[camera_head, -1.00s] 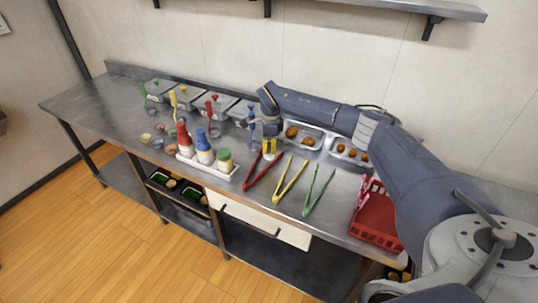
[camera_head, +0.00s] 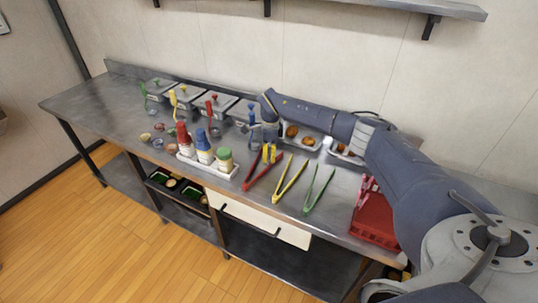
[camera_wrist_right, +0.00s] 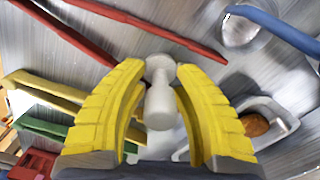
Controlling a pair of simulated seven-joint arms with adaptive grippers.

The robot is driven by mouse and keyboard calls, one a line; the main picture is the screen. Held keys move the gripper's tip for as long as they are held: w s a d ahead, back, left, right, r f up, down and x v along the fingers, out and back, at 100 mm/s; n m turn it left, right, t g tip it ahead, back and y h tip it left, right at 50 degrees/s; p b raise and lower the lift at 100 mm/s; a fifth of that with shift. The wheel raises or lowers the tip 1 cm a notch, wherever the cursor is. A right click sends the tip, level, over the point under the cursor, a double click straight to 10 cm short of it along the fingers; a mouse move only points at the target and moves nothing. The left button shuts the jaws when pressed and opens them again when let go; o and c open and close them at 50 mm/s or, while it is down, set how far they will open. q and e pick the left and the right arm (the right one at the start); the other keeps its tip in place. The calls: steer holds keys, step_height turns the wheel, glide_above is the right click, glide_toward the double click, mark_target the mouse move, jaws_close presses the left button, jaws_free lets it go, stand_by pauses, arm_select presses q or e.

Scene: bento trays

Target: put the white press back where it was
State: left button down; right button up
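The white press (camera_wrist_right: 160,98) shows in the right wrist view between the two yellow fingertips of my right gripper (camera_wrist_right: 160,78). The fingertips appear to touch it on both sides, closed on it. In the head view my right gripper (camera_head: 269,154) hangs low over the counter, just behind the red tongs and right of the bottle caddy. I cannot make out the press in the head view, and its contact with the counter is unclear. My left gripper is out of view.
Red tongs (camera_head: 262,170), yellow tongs (camera_head: 290,182) and green tongs (camera_head: 319,190) lie along the front. A red basket (camera_head: 375,222) stands at the right. A white caddy (camera_head: 209,168) holds bottles. Lidded containers (camera_head: 188,95) and food trays (camera_head: 302,139) line the back.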

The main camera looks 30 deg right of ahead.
step_height(320, 180, up, 12)
steer(key=shift+s+d+f, duration=0.15)
steer(key=shift+f, duration=0.1)
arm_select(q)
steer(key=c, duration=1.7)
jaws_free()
arm_select(e)
steer(key=shift+r, duration=0.35)
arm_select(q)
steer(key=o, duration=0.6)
